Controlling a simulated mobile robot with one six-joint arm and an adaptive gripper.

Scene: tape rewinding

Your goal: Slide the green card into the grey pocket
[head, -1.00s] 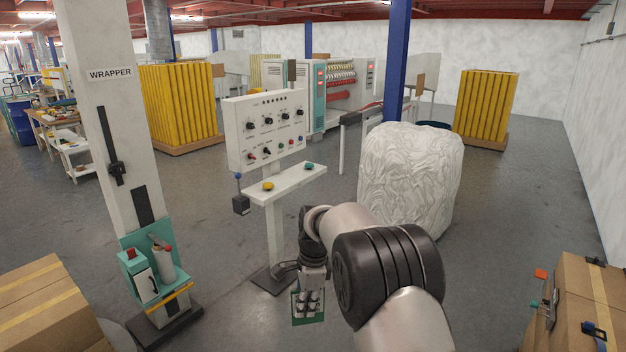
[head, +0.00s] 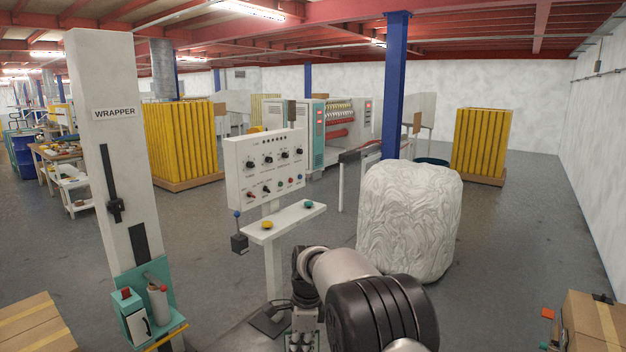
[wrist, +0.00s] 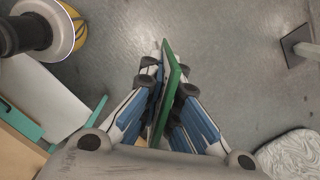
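In the wrist view a thin green card (wrist: 170,78) stands edge-on between the two fingers of my gripper (wrist: 164,66). The fingers press on it from both sides and its tip sticks out past them. In the head view my gripper (head: 302,341) hangs at the bottom edge, in front of the control panel's post, and the card is out of frame or hidden there. I cannot make out a grey pocket in either view.
The white wrapper column (head: 118,190) with a teal bracket (head: 157,272) stands left. The control panel (head: 265,165) stands ahead, a white wrapped bale (head: 410,215) right of it. Cardboard boxes are at lower left (head: 35,325) and lower right (head: 595,325). Some grey floor is open between them.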

